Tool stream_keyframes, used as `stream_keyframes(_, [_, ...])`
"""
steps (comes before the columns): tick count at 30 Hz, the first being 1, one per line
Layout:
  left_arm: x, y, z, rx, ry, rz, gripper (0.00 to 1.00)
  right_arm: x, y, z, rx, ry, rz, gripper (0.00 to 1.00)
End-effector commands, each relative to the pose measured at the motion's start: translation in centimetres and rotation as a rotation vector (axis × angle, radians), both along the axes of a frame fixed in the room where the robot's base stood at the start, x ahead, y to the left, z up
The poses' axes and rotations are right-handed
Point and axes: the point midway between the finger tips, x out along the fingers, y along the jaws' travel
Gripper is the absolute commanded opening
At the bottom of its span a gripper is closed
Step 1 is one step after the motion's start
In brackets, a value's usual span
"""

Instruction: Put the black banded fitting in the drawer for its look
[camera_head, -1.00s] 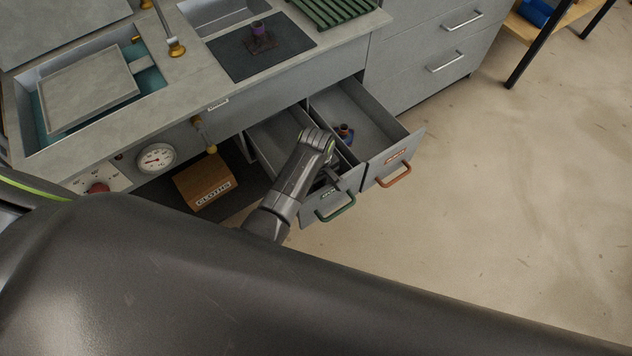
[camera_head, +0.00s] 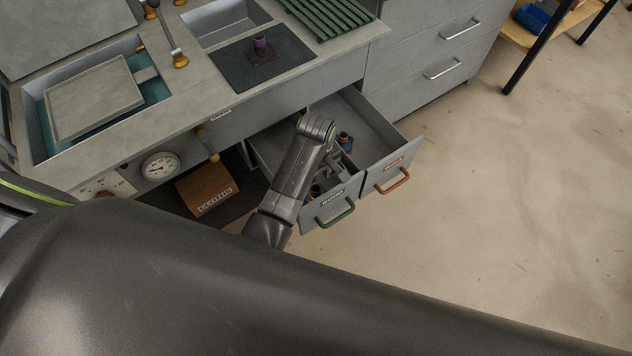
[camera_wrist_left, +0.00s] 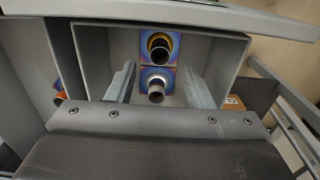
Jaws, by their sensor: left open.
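Two upright, tube-like fittings with blue-purple sheen on their square bases stand in the green-handled drawer (camera_head: 346,191). One has a yellow ring and a dark bore (camera_wrist_left: 160,46); the other has a pale grey rim (camera_wrist_left: 156,84). I cannot tell which one, if either, is the black banded fitting. My left gripper (camera_wrist_left: 158,88) is open over this drawer, its fingers either side of the grey-rimmed fitting; I see no grip on it. In the head view the gripper (camera_head: 338,168) partly hides the drawer's inside. My right gripper is not in view.
A purple fitting (camera_head: 260,42) stands on the dark mat (camera_head: 285,50) on the counter. A CLOTHS box (camera_head: 205,187) sits below. Floor at right is clear.

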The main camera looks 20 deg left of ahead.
Motion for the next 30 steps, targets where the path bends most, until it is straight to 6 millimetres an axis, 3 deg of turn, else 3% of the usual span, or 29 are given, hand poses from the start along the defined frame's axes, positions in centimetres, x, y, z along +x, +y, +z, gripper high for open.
stream_keyframes(3, [0.1, -0.1, 2.4, -0.001, -0.003, 0.0, 0.47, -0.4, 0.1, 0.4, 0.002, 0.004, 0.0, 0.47])
stream_keyframes(9, [0.0, 0.0, 4.1, -0.001, -0.001, 0.0, 0.47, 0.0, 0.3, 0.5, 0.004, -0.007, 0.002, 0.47])
stream_keyframes(26, [0.0, 0.0, 4.3, -0.001, 0.001, 0.0, 0.47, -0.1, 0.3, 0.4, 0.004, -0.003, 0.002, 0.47])
stream_keyframes(30, [-0.6, 0.8, 4.0, 0.001, -0.006, -0.012, 0.47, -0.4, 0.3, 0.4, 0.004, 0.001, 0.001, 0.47])
